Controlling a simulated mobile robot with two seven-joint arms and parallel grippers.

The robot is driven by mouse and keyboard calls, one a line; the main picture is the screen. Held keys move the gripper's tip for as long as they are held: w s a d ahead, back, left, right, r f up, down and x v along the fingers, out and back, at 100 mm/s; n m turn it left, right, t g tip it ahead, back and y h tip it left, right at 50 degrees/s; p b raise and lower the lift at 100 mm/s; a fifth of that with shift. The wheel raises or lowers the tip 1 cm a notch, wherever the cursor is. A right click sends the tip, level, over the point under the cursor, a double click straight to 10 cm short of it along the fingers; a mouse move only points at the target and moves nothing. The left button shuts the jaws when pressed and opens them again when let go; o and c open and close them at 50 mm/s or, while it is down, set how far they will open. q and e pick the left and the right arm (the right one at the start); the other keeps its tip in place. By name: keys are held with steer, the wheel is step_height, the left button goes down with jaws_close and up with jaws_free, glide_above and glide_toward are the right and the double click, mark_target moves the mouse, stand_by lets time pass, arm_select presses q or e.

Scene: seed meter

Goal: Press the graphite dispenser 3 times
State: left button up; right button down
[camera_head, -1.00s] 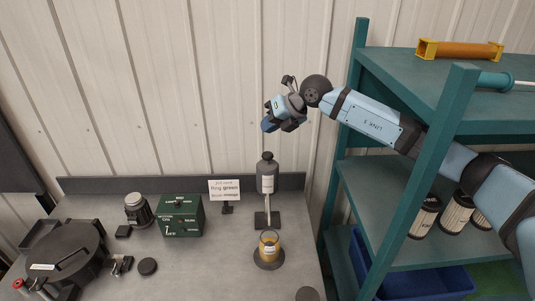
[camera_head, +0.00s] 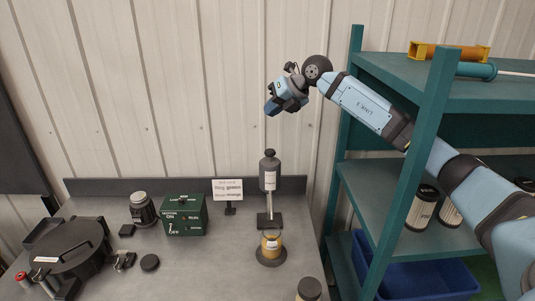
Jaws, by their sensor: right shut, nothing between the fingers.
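The graphite dispenser (camera_head: 269,175) is a dark grey bottle with a rounded top and a pale label, upright on a stand with a dark base at the back of the grey bench. A small amber cup (camera_head: 271,243) with a label stands on a dark round base in front of it. My right gripper (camera_head: 272,108) is shut and empty. It is in the air above the dispenser's top, clearly apart from it, with its fingers pointing down and left. My left gripper is not in view.
A green motor box (camera_head: 184,215), a sign card (camera_head: 228,190) and a dark jar (camera_head: 142,209) stand left of the dispenser. A black round seed meter (camera_head: 70,250) is at far left. A teal shelf (camera_head: 425,120) with canisters and a blue bin (camera_head: 405,270) stands right.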

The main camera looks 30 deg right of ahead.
steer(key=b, duration=0.5)
glide_above(271, 150)
steer(key=shift+d+f, duration=0.1)
steer(key=shift+f, duration=3.75)
steer(key=shift+f+b, duration=0.35)
steer(key=shift+f, duration=0.25)
steer(key=shift+f, duration=0.1)
steer(key=shift+f, duration=0.3)
steer(key=shift+f+b, duration=0.65)
steer(key=shift+f, duration=0.35)
steer(key=shift+r, duration=0.1)
steer(key=shift+w+r+p, duration=0.1)
steer(key=shift+r+p, duration=0.8)
steer(key=shift+r, duration=0.35)
steer(key=shift+r, duration=0.1)
